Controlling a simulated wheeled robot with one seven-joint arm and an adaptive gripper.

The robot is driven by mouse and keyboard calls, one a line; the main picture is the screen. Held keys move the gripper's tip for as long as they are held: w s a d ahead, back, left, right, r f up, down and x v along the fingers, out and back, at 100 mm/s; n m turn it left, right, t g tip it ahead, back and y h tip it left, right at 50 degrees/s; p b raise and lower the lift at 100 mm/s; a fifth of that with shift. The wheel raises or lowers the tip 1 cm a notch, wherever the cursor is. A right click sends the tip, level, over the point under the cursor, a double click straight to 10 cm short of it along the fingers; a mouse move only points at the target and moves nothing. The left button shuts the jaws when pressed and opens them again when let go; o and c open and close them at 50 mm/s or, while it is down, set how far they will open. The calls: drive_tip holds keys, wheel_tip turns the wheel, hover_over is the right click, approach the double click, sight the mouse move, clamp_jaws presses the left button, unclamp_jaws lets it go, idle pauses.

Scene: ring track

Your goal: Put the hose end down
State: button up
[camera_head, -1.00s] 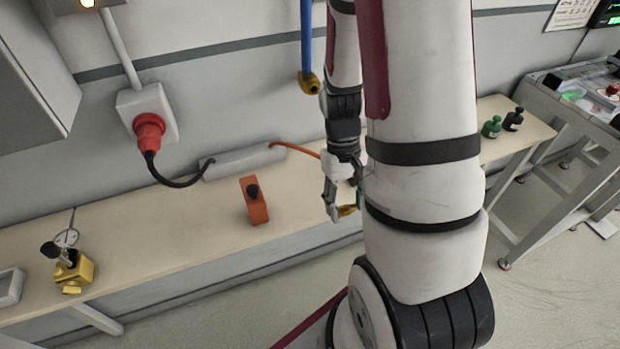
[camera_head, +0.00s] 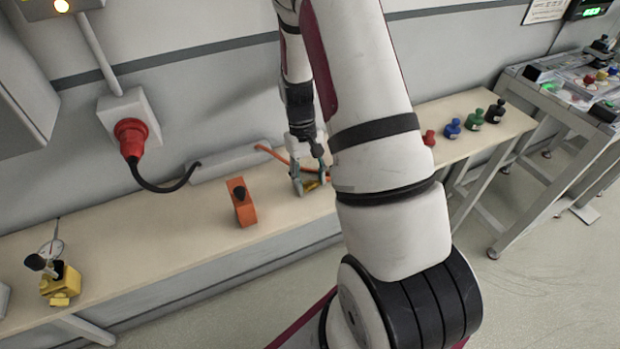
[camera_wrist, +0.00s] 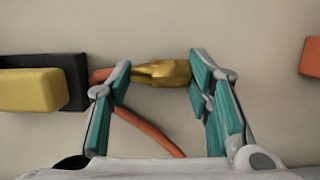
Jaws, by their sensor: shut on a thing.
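The hose end (camera_wrist: 160,72) is a brass-coloured fitting on an orange hose (camera_wrist: 145,130). In the wrist view it lies crosswise between the teal fingers of my gripper (camera_wrist: 160,78). My gripper is shut on it. In the head view my gripper (camera_head: 311,186) points down at the pale bench (camera_head: 150,235), with a bit of the yellow fitting (camera_head: 313,185) between its fingers. The fitting is close over the bench top or touching it; I cannot tell which.
An orange block with a black knob (camera_head: 241,202) stands left of my gripper. A yellow-and-black object (camera_wrist: 35,90) is at the wrist view's left. A yellow device with a dial (camera_head: 60,280) sits far left. Several coloured bottles (camera_head: 453,129) stand to the right. Bench between block and device is clear.

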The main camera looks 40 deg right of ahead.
drive_tip(key=shift+f, duration=0.15)
drive_tip(key=o, duration=1.1)
drive_tip(key=shift+o, duration=0.2)
